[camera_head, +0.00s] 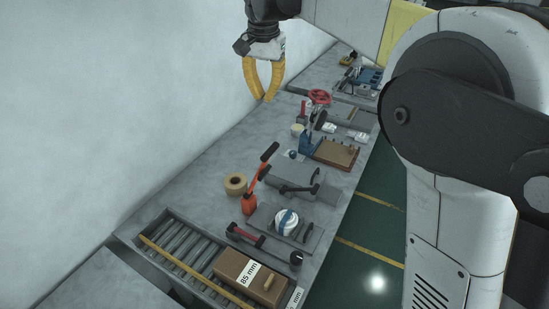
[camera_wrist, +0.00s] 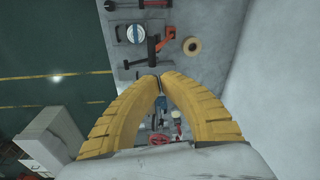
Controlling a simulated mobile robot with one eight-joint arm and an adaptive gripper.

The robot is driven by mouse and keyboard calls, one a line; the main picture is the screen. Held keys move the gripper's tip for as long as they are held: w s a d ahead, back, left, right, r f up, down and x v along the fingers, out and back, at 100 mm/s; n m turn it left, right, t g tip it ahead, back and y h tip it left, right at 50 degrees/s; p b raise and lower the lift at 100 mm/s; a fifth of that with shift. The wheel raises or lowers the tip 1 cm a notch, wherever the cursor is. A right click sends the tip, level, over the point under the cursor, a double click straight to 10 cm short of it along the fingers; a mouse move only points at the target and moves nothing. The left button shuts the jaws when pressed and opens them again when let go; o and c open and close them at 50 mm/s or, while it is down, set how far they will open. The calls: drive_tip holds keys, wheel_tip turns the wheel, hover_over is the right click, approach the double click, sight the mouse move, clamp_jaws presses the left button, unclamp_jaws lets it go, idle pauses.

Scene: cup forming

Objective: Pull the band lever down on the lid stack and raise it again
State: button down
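A round white piece with a blue band (camera_head: 287,222), which looks like the lid stack, sits on a dark plate (camera_head: 268,229) in the head view. It also shows near the top of the wrist view (camera_wrist: 135,34). An orange upright lever with a black grip (camera_head: 256,187) stands just behind it. A red-and-black lever (camera_head: 246,236) lies low in front. I cannot tell which one is the band lever. My gripper (camera_head: 266,99) is high above the far part of the bench, well away from these. Its yellow fingers (camera_wrist: 160,76) curve together, tips nearly meeting, with nothing held.
A tape roll (camera_head: 236,184) lies left of the orange lever. A roller tray with a brown "85 mm" block (camera_head: 248,279) is at the front. A wall rises left.

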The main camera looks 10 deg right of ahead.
drive_tip(key=s+d+f+n+t+b, duration=0.1)
drive_tip(key=s+d+f+b, duration=0.25)
drive_tip(key=s, duration=0.35)
drive_tip(key=s+d+f+n+t+b, duration=0.25)
drive_tip(key=s+d+f, duration=0.25)
drive_tip(key=s, duration=0.3)
drive_tip(key=s+d+f+y+b, duration=0.2)
drive_tip(key=s+f+b, duration=0.5)
drive_tip(key=f, duration=0.7)
drive_tip(key=w+a+f+m+t+y, duration=0.3)
drive_tip(key=w+m+y, duration=0.1)
drive_tip(key=w+y, duration=0.4)
drive_tip(key=w+d+r+m+t+y, duration=0.2)
drive_tip(key=w+d+t+y, duration=0.2)
drive_tip(key=w+d+y, duration=0.25)
drive_tip(key=b+x, duration=0.3)
drive_tip(key=x, duration=1)
drive_tip(key=shift+s, duration=0.15)
drive_tip(key=shift+n, duration=0.25)
